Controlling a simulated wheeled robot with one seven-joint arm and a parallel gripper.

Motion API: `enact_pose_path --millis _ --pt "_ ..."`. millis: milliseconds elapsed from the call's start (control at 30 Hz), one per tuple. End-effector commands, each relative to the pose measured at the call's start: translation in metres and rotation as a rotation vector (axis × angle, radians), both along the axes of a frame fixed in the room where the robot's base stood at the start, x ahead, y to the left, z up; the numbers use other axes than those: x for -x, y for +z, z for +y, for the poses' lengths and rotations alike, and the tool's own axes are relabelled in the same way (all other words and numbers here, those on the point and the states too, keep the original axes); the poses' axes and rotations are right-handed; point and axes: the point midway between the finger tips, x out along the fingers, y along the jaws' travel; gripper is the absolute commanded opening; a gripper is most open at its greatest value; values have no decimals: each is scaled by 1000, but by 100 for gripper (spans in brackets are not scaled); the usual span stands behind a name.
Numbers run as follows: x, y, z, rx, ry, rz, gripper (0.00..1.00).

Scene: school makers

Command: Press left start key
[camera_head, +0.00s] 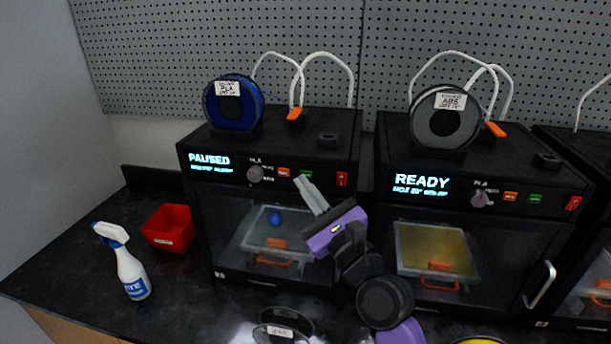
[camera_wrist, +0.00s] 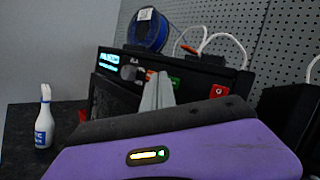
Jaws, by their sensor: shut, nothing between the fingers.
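The left printer (camera_head: 225,205) is a black box whose display (camera_head: 210,163) reads PAUSED. Its panel has a grey knob (camera_head: 255,173), an orange key (camera_head: 284,172), a green key (camera_head: 306,174) and a red switch (camera_head: 342,179). In the wrist view, the green key (camera_wrist: 175,83) shows just right of my fingertips, with the orange key (camera_wrist: 150,75) partly behind them. My gripper (camera_head: 299,180) is shut and empty, its fingertips in front of the panel by the green key. I cannot tell whether they touch it. The key lettering is too small to read.
A second printer (camera_head: 470,205) on the right reads READY and has a similar panel. A blue spool (camera_head: 247,112) sits on the left printer. A red bin (camera_head: 168,229) and a white spray bottle (camera_head: 130,270) stand on the dark counter (camera_head: 70,260) at left.

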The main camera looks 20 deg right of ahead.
Motion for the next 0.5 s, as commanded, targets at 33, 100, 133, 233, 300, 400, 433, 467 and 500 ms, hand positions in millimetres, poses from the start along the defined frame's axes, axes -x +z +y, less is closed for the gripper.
enact_pose_path --millis 33,100,133,233,300,400,433,467,500 --pt "-1 0 -1 0 0 0 0" --pt "-4 0 -3 1 -1 -1 0" --pt "-4 0 -3 1 -1 -1 0" --pt "-6 1 -5 1 -1 -1 0" --pt "-6 0 -5 0 -1 0 0" --pt "-6 0 -5 0 -1 0 0" --pt "-6 0 -5 0 -1 0 0" --pt "-6 0 -5 0 -1 0 0" --pt "-6 0 -5 0 -1 0 0"
